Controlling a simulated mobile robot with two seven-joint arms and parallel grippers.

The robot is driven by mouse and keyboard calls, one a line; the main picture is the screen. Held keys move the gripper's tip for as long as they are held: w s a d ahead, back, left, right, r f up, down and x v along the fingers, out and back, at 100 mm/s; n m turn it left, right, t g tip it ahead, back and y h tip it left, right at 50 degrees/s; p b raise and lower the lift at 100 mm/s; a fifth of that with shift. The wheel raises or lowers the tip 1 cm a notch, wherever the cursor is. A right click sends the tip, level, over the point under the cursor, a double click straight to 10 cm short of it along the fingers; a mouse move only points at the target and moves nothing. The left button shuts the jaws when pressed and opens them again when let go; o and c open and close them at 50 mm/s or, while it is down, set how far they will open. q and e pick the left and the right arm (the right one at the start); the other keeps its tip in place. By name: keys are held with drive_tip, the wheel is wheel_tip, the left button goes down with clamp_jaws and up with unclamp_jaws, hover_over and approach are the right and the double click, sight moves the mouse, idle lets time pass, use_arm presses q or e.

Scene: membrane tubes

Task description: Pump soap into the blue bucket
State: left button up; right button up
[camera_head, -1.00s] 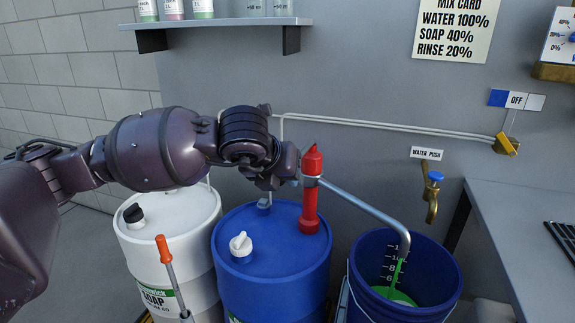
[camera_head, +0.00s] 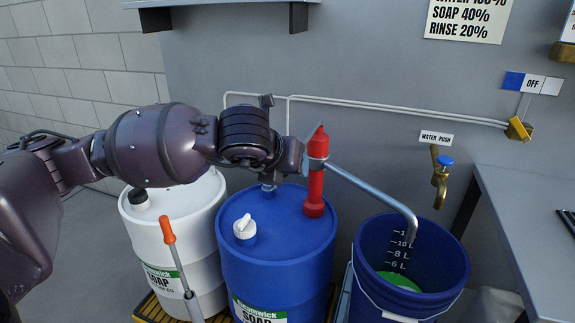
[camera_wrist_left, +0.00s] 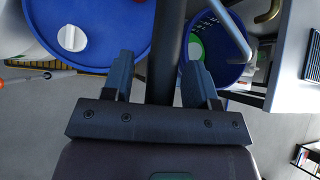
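The blue bucket (camera_head: 455,262), with white level marks inside, stands right of the blue soap drum (camera_head: 275,250). Green liquid (camera_head: 400,282) lies low in it. A red hand pump (camera_head: 315,185) stands on the drum; its grey spout (camera_head: 385,192) ends over the bucket. My left gripper (camera_head: 302,160) is at the pump's upper part, partly hidden in the head view. In the left wrist view the fingers (camera_wrist_left: 158,78) are spread apart, with a dark bar (camera_wrist_left: 166,45) between them; contact is unclear. The bucket (camera_wrist_left: 238,75) also shows there. My right gripper is not in view.
A white drum (camera_head: 170,235) and an orange-handled tool (camera_head: 167,232) stand left of the blue drum. A brass tap (camera_head: 440,185) is on the wall above the bucket. A grey bench (camera_head: 520,230) stands at the right.

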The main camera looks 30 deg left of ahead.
use_arm(q)
drive_tip(key=shift+r, duration=0.1)
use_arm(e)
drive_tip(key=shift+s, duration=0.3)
use_arm(q)
drive_tip(key=p+v, duration=0.2)
drive_tip(key=v, duration=0.8)
drive_tip(key=shift+s+r+p, duration=0.25)
drive_tip(key=shift+s+p, duration=0.05)
drive_tip(key=shift+p, duration=0.05)
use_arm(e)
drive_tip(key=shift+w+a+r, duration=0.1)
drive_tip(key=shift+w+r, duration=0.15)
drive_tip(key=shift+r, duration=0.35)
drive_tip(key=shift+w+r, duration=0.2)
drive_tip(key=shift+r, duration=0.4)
use_arm(q)
drive_tip(key=shift+d, duration=0.1)
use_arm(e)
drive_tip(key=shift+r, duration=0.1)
